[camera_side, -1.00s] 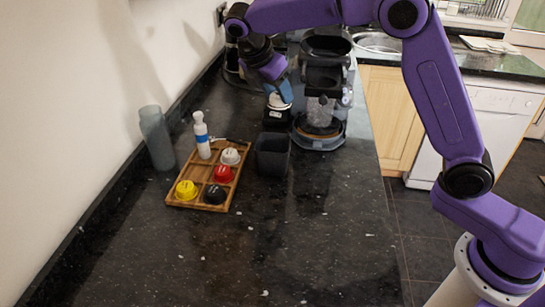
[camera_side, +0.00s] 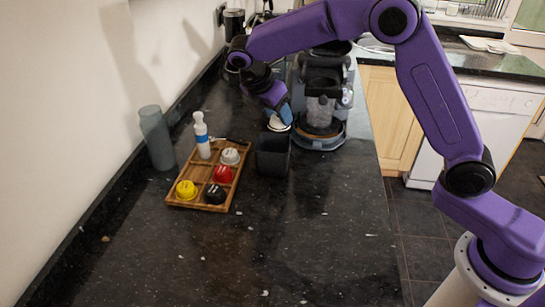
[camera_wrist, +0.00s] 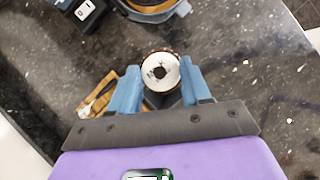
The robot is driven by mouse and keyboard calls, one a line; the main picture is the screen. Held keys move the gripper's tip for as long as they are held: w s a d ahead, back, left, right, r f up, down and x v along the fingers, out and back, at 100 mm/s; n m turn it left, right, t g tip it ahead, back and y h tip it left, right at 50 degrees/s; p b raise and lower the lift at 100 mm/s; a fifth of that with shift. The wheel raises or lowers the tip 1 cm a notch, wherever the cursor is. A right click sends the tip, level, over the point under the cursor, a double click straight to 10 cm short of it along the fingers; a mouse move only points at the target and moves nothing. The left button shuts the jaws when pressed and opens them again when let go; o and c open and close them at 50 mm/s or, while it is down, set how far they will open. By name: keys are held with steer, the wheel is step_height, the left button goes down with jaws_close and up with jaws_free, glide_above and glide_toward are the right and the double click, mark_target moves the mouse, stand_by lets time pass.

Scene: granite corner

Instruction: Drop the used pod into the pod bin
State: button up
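The used pod, white with a dark centre (camera_wrist: 160,72), sits between the blue fingertips of my gripper (camera_wrist: 160,80) in the wrist view. My gripper is shut on it. In the side view the pod (camera_side: 278,125) is held just above the back part of the opening of the pod bin (camera_side: 273,160), a dark, open-topped square container on the counter. In the wrist view the bin lies mostly hidden below the pod and fingers. I cannot tell whether the pod touches the bin's rim.
A coffee machine (camera_side: 320,105) stands behind and right of the bin. A wooden tray (camera_side: 178,203) with yellow, black, red and white pods and a white bottle (camera_side: 202,138) is to its left. A grey cylinder (camera_side: 157,138) stands by the wall. The front counter is clear.

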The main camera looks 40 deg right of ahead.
steer(key=o, duration=0.4)
steer(key=shift+c, duration=0.2)
steer(key=shift+r, duration=0.1)
steer(key=v, duration=1.7)
steer(key=shift+a, duration=0.15)
steer(key=s+d+f+m+y, duration=0.2)
steer(key=s+d+f, duration=0.3)
steer(key=s, duration=0.6)
steer(key=s+d+f+m+y, duration=0.2)
steer(key=s+d+f, duration=0.3)
steer(key=s, duration=0.7)
steer(key=s+d+f+m+g+y, duration=0.1)
steer(key=s+d+f, duration=0.4)
steer(key=s, duration=0.7)
steer(key=f+m+y, duration=0.1)
steer(key=m, duration=0.1)
steer(key=shift+d+m, duration=0.2)
steer(key=shift+m, duration=0.1)
